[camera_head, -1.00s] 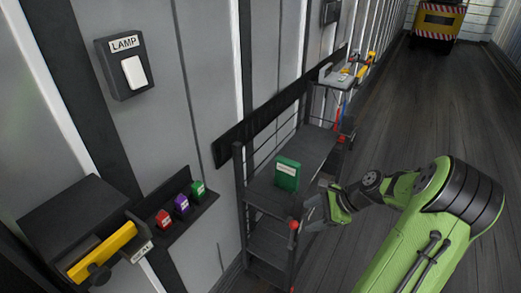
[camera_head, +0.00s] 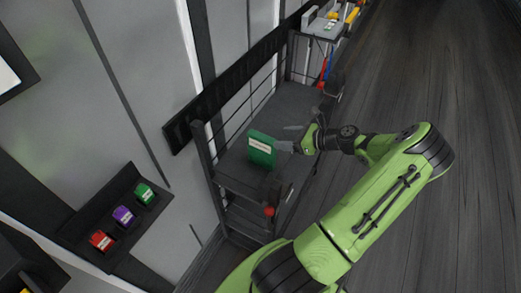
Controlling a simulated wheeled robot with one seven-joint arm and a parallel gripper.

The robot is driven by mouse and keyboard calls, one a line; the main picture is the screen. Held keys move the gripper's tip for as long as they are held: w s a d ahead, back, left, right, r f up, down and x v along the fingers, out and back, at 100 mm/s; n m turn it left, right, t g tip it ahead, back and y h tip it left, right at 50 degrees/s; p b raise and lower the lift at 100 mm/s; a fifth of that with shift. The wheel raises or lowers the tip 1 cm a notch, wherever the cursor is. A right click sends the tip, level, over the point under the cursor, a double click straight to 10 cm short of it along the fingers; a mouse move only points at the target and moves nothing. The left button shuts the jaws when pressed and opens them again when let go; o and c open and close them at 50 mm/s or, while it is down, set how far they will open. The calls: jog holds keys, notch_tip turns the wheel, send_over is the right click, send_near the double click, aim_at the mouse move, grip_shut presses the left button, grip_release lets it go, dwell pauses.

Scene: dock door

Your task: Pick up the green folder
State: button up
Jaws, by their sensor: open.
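The green folder (camera_head: 262,148) stands upright on the top shelf of a dark grey cart (camera_head: 234,178), with a pale label on its face. My gripper (camera_head: 286,137) is at the right side of the folder, its fingers pointing left toward it. The gripper is open. One finger shows behind the folder's right edge and the other is near its front right side. I cannot tell whether either finger touches the folder.
A wall shelf (camera_head: 78,231) at the lower left holds a red, a purple and a green box. A small grey table (camera_head: 322,28) with tools stands beyond the cart. The floor (camera_head: 440,200) on the right is clear.

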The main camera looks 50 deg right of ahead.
aim_at(265, 137)
jog(key=b+x, duration=0.1)
jog(key=x, duration=0.9)
jog(key=shift+w+f, duration=0.15)
jog(key=shift+f, duration=0.1)
jog(key=shift+r, duration=0.1)
jog(key=shift+c, duration=0.5)
grip_shut()
